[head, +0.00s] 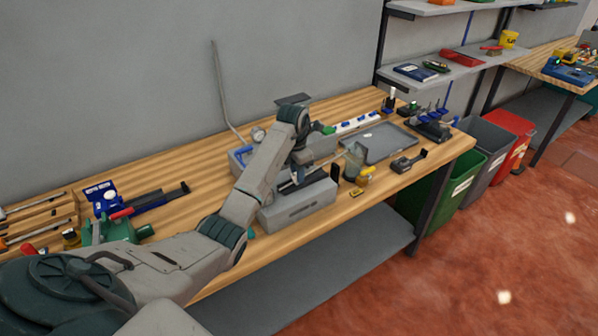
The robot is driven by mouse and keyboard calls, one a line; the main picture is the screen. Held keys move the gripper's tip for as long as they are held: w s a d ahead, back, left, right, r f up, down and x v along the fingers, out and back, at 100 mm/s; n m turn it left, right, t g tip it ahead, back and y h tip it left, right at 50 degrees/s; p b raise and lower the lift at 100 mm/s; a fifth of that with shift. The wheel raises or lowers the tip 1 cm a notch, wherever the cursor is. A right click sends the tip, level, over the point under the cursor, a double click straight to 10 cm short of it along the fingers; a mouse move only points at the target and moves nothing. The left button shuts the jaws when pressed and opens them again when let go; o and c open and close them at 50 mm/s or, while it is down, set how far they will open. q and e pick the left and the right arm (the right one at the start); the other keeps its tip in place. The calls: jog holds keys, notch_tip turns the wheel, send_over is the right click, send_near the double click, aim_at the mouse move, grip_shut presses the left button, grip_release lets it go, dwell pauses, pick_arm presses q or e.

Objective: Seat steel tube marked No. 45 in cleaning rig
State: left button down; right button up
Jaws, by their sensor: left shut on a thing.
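My left arm reaches over the wooden workbench, and its gripper (301,172) points down just above a grey box-shaped block (300,205). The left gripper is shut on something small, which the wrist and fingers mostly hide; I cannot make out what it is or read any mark. A thin, bent grey tube (220,88) stands up against the wall, its lower end near a grey unit behind my arm. I cannot tell whether it is tube No. 45, or which unit is the cleaning rig. My right gripper is not in view.
A grey tray (378,143) lies right of the gripper, with a dark clamp-like tool (408,162) nearby. A translucent cup (354,162) stands close to the gripper. A blue-and-black tool (150,200) and a wooden rack (38,222) are at left. Bins stand beyond the bench's right end.

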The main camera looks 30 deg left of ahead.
aim_at(292, 182)
pick_arm(q)
jog(key=shift+s+a+p, duration=0.4)
jog(key=shift+s+p, duration=0.1)
jog(key=shift+s, duration=0.3)
dwell(0.5)
jog(key=c, duration=1.6)
grip_release()
jog(key=o, duration=0.4)
jog(key=shift+s, duration=0.15)
jog(key=o, duration=0.3)
jog(key=shift+r, duration=0.1)
jog(key=shift+r+p, duration=2.2)
jog(key=shift+r, duration=1.25)
